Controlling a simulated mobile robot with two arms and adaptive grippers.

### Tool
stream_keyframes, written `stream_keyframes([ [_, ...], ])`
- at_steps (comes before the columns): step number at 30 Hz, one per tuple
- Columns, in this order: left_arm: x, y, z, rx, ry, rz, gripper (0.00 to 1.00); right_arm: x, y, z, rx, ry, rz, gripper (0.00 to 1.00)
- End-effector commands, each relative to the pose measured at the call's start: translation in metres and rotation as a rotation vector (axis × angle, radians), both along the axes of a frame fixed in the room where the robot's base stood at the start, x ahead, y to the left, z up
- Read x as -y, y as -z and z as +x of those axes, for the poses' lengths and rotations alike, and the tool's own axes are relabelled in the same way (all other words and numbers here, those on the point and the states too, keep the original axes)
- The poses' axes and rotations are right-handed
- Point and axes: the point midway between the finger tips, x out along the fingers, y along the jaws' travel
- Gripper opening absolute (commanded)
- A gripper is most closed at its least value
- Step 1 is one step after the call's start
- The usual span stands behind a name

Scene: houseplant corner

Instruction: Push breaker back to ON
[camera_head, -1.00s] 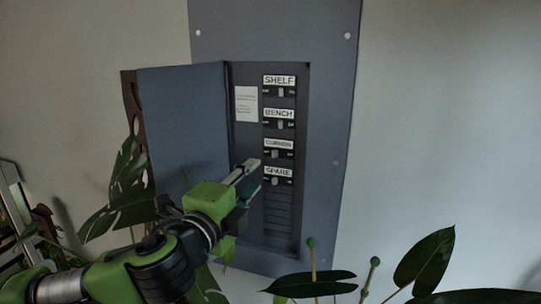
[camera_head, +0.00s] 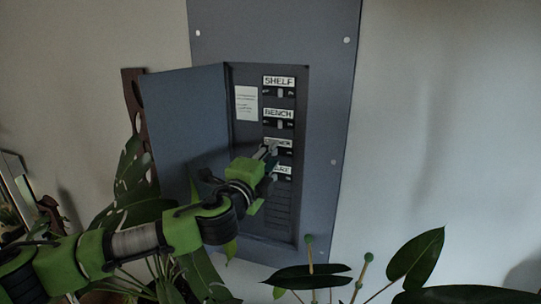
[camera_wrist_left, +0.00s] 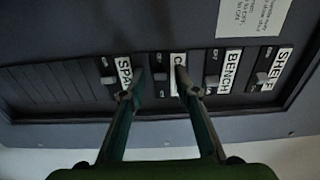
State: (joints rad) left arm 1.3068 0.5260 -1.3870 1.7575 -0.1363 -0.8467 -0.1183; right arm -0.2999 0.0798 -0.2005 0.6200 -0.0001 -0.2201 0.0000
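The breaker panel (camera_head: 318,205) is on the wall with its door (camera_head: 183,120) swung open to the left. Its column holds the SHELF breaker (camera_head: 280,93), the BENCH breaker (camera_head: 280,125), a third breaker whose label (camera_wrist_left: 178,75) is partly hidden, and the SPARE breaker (camera_wrist_left: 107,80). My left gripper (camera_head: 271,152) is at the third breaker. Contact cannot be told. My right gripper is out of view.
A paper notice (camera_head: 246,103) is inside the panel, left of the breakers. Broad leaves (camera_head: 125,195) rise at the left below the door. More leaves (camera_head: 418,262) and green-tipped stakes (camera_head: 309,240) stand at the lower right. The wall right of the panel is bare.

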Motion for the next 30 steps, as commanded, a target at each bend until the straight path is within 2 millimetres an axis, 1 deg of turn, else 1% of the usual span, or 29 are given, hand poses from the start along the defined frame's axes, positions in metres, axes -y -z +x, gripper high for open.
stream_keyframes([
  [1,0.0,0.0,0.0,0.0,0.0,0.0,0.29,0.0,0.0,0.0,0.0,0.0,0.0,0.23],
  [2,0.0,0.0,0.0,0.0,0.0,0.0,0.24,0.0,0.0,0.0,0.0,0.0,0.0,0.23],
  [3,0.0,0.0,0.0,0.0,0.0,0.0,0.14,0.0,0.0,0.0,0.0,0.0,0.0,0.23],
  [4,0.0,0.0,0.0,0.0,0.0,0.0,0.06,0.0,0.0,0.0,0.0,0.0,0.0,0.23],
  [5,0.0,0.0,0.0,0.0,0.0,0.0,0.0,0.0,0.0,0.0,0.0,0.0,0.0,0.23],
  [17,0.003,0.002,-0.002,-0.001,-0.036,-0.001,0.0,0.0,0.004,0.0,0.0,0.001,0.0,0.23],
  [23,0.009,0.004,-0.004,-0.002,-0.143,-0.003,0.0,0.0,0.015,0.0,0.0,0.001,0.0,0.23],
  [30,0.016,0.006,-0.006,-0.005,-0.327,-0.003,0.0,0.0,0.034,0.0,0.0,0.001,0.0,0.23],
])
